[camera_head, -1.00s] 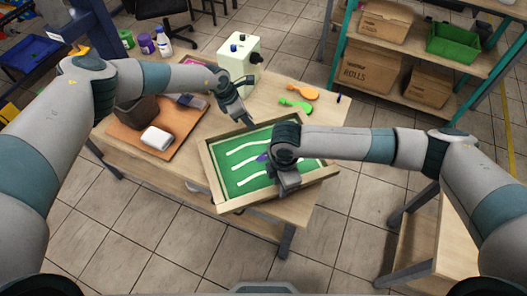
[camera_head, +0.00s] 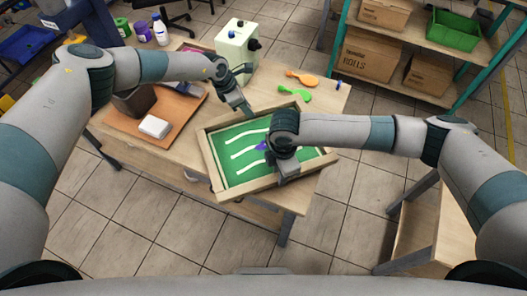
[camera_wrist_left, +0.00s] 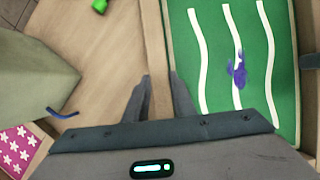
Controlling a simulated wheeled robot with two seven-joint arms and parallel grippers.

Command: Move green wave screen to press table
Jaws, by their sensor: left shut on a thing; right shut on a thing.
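The green wave screen (camera_head: 222,140) is a wooden-framed green panel with white wavy lines and a purple smear. It lies over the front right part of the wooden table, or just above it; I cannot tell which. My left gripper (camera_head: 247,112) is shut on the frame's far side. In the left wrist view its fingers (camera_wrist_left: 158,82) straddle the wooden rim, with the green panel (camera_wrist_left: 190,45) to the right. My right gripper (camera_head: 287,176) is shut on the frame's near side; its arm hides part of the panel. I cannot tell which table is the press table.
A pale box with knobs (camera_head: 236,42), an orange tool (camera_head: 303,77) and a green tool (camera_head: 293,92) stand or lie behind the screen. A brown board (camera_head: 125,122) with a white block (camera_head: 155,127) lies left. Another wooden table (camera_head: 452,225) stands right, beyond open floor.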

